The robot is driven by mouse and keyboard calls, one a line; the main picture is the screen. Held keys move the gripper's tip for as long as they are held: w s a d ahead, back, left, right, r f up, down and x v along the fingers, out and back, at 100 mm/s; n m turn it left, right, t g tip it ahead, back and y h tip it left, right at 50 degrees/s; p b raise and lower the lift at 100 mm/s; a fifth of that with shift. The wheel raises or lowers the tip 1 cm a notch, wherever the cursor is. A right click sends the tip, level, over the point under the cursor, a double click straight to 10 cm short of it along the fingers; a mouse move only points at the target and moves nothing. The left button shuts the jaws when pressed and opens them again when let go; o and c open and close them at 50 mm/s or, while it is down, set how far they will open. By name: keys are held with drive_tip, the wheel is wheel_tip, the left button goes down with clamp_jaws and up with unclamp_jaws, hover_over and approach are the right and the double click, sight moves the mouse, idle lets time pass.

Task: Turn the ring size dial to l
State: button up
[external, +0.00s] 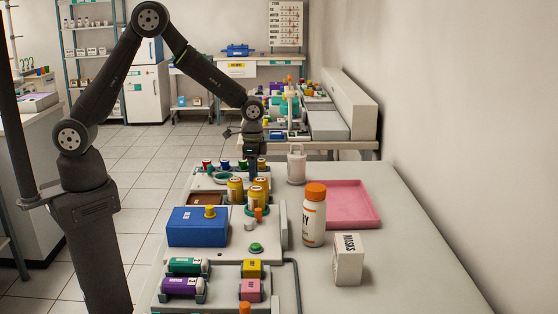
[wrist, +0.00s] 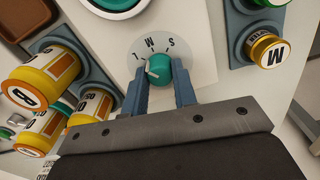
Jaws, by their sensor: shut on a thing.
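The ring size dial (wrist: 162,66) is a small teal knob on a pale round plate marked S, M and L (wrist: 152,44) in the wrist view. My gripper (wrist: 158,74) has its two blue-grey fingers on either side of the knob and is shut on it. The knob's white pointer (wrist: 152,73) faces left, toward the L side and a little below the L mark. Exact alignment is hard to tell. In the external view, my gripper (external: 251,165) reaches down at the far end of the panel, and the dial cannot be made out there.
Yellow-and-orange cylinders (wrist: 45,82) stand close left of the dial, and a yellow M-marked one (wrist: 266,49) to its right. In the external view, a blue box (external: 198,228), an orange-capped bottle (external: 314,222), a masks box (external: 348,262) and a pink tray (external: 352,206) stand nearer.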

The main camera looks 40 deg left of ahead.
idle(0.4)
drive_tip(key=o, duration=1)
wheel_tip(320, 180, up, 17)
drive_tip(key=shift+r, duration=0.2)
